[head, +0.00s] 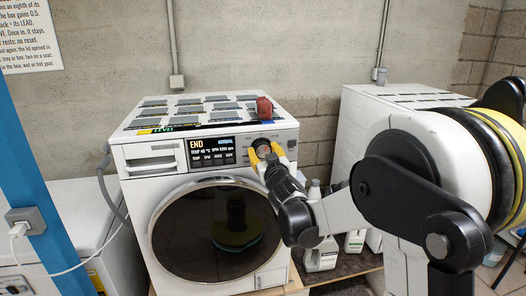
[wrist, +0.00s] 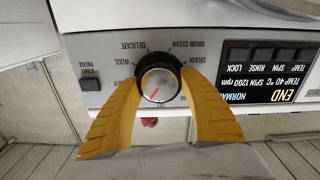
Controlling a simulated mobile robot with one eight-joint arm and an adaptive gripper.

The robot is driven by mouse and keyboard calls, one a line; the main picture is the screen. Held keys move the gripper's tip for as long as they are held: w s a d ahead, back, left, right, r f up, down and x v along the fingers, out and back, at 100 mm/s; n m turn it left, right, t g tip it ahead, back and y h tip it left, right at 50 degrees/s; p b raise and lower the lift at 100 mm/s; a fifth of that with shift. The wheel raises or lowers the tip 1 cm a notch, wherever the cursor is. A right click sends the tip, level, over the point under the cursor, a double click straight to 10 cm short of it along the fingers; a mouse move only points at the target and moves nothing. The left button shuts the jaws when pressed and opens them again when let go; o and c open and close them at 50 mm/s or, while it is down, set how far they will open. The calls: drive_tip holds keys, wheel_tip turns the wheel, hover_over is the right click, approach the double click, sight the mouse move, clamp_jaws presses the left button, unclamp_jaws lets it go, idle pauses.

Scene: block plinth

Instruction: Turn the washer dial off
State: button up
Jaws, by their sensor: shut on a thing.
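The washer (head: 136,200) is white with a dark round door and stands in the middle of the head view. Its dial (wrist: 158,86) has a black ring, a silver face and a red line pointing down-left in the upside-down wrist view. Labels such as WOOL, DELICATE, DRUM CLEAN and DRAIN ring it; others are hidden by the fingers. My gripper (wrist: 160,78) has a yellow finger on each side of the dial, closed on it. In the head view my gripper (head: 265,152) covers most of the dial. The display (head: 211,150) reads END and NORMAL.
A START PAUSE button (wrist: 90,85) sits beside the dial. A red object (head: 264,107) rests on the washer's top, above the dial. White bottles (head: 322,255) stand on a low shelf right of the washer. Another white appliance (head: 350,125) stands behind my arm.

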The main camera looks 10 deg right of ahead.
drive_tip(key=n, duration=0.6)
drive_tip(key=shift+n, duration=0.3)
idle(0.4)
drive_tip(key=o, duration=1.2)
drive_tip(key=shift+s, duration=0.1)
drive_tip(key=s, duration=1.1)
drive_tip(key=shift+s, duration=0.4)
